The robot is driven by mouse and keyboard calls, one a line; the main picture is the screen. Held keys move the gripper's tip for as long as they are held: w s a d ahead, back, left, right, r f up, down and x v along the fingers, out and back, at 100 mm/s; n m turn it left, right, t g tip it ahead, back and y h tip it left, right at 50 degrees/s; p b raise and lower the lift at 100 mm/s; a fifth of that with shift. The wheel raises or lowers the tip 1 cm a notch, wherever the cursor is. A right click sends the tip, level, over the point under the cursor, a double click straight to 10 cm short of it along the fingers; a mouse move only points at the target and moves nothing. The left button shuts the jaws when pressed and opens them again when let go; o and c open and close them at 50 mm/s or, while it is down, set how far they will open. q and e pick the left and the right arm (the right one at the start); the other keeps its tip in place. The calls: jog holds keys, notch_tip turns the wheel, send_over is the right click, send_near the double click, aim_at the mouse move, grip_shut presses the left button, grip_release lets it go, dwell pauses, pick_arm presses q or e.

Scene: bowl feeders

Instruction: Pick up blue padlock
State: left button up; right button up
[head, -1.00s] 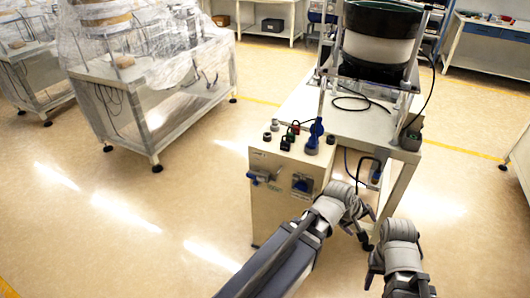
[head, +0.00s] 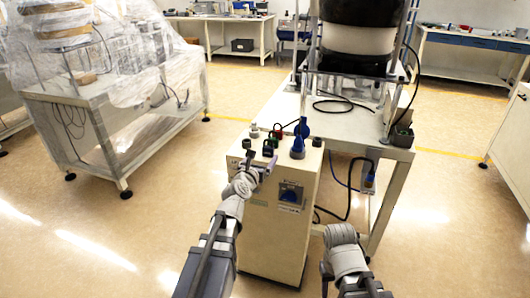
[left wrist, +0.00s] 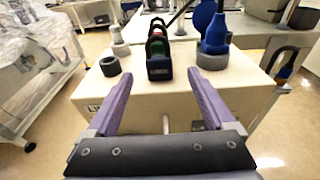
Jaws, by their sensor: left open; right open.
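The blue padlock (left wrist: 159,68) stands at the front of a row of padlocks on the cabinet top; it also shows in the head view (head: 268,148). Its body looks dark with a blue front. My left gripper (left wrist: 161,76) is open, with its purple fingers pointing at the padlock, one to each side of it in the picture. The padlock looks just beyond the fingertips; contact is not visible. In the head view the left gripper (head: 259,161) is at the cabinet's front upper edge. My right gripper (head: 325,272) is low, right of the cabinet, open and empty.
Green (left wrist: 158,48) and red padlocks stand close behind the blue one. A black ring (left wrist: 110,66) and pale post are left of it; a large blue knob (left wrist: 215,38) is right. The cabinet (head: 270,230) has a front switch (head: 290,195). A table leg is near my right arm.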

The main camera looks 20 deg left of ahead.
aim_at(267, 150)
pick_arm(q)
jog(key=shift+w+f+b, duration=0.15)
jog(key=shift+w+f, duration=0.05)
jog(key=shift+w, duration=1)
jog(key=shift+w+f+b, duration=0.2)
jog(key=shift+w, duration=1.05)
jog(key=shift+w+f+b, duration=0.15)
jog(key=shift+w+f, duration=0.05)
jog(key=shift+w, duration=1)
jog(key=shift+s, duration=0.1)
jog(key=shift+c, duration=0.3)
grip_shut()
